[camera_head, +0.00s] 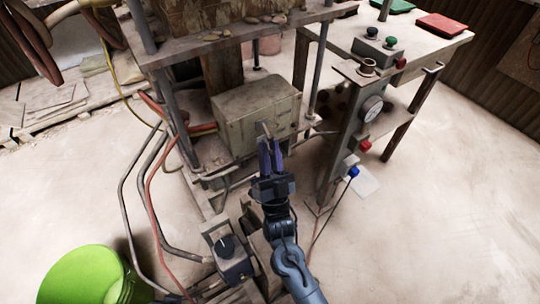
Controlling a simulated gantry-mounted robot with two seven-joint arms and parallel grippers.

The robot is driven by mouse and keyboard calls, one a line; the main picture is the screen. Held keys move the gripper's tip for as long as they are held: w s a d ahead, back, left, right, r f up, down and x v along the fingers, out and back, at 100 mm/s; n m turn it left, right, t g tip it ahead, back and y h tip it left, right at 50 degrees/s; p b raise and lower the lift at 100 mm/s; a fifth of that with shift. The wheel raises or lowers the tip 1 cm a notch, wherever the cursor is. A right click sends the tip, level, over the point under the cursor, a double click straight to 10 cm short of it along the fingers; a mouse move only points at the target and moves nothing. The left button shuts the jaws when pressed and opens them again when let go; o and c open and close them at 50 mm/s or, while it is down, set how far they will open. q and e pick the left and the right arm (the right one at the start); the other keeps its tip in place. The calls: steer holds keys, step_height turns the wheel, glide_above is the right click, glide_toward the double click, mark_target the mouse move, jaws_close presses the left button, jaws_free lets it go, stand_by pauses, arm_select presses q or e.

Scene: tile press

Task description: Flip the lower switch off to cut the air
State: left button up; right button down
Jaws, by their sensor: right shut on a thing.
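A worn grey-green switch box (240,118) sits on the lower part of the press frame, near the middle of the view. A small metal switch lever (263,128) sticks out of its front face. My right gripper (266,143) reaches up from below, with its two purple-blue fingers at the lever. It is shut on the lever, and the fingers partly hide it. I cannot tell from this angle whether the lever is on or off. My left gripper is not in view.
A side table (420,45) at the upper right carries a button box (378,48) and red and green pads. A gauge panel (355,125) stands below it. Hoses (150,190) run down the left. A lime green bucket (85,275) is at lower left. The right floor is clear.

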steer(key=shift+r, duration=0.15)
steer(key=c, duration=1.4)
jaws_free()
steer(key=shift+a, duration=0.1)
steer(key=shift+o, duration=0.2)
steer(key=shift+s+f, duration=0.2)
steer(key=shift+f, duration=0.15)
steer(key=p+v, duration=0.3)
steer(key=v, duration=0.7)
steer(key=shift+s+r, duration=0.1)
steer(key=shift+s, duration=0.1)
